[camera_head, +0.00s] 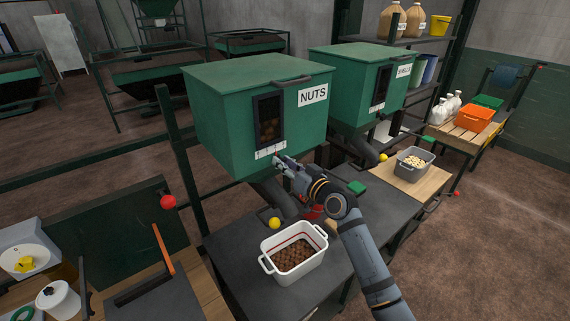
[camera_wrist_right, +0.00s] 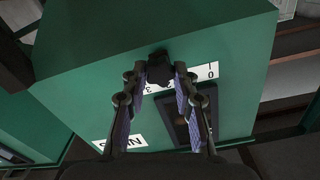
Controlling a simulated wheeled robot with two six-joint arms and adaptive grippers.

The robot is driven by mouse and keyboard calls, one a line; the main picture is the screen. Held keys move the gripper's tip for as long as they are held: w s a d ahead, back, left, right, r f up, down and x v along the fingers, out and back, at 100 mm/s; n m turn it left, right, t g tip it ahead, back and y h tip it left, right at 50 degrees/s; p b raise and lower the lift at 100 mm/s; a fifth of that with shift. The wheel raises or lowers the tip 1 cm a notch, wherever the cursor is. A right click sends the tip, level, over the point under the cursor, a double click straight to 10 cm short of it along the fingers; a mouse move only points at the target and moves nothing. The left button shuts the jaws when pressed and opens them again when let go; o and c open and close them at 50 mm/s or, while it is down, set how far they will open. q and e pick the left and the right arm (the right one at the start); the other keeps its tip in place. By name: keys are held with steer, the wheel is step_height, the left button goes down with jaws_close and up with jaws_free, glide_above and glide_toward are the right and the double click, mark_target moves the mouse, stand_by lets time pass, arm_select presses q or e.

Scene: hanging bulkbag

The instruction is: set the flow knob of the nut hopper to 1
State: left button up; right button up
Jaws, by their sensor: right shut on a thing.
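The nut hopper (camera_head: 228,105) is a green box labelled NUTS with a dark window, at the centre of the head view. Its white scale strip (camera_head: 264,152) sits below the window. The flow knob (camera_wrist_right: 159,68) shows in the right wrist view as a dark block in front of the scale strip (camera_wrist_right: 208,72), where a 0 can be read to its right. My right gripper (camera_head: 280,161) is at the hopper's lower front edge, its fingers (camera_wrist_right: 157,76) on both sides of the knob and shut on it. The knob's exact setting cannot be read. My left gripper is not in view.
A white tub (camera_head: 266,262) of nuts stands on the dark bench below the spout, beside a yellow ball (camera_head: 274,223). A second green hopper (camera_head: 345,84) and a grey tub (camera_head: 414,163) stand to the right. A red ball knob (camera_head: 168,202) is at left.

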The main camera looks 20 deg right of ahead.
mark_target(268, 160)
jaws_close()
steer(key=shift+s+a, duration=0.2)
steer(key=shift+a, duration=0.35)
steer(key=shift+s+a, duration=0.2)
steer(key=shift+a, duration=0.35)
steer(key=shift+s+a, duration=0.15)
steer(key=shift+a, duration=0.25)
steer(key=shift+d, duration=0.1)
steer(key=o, duration=1)
jaws_free()
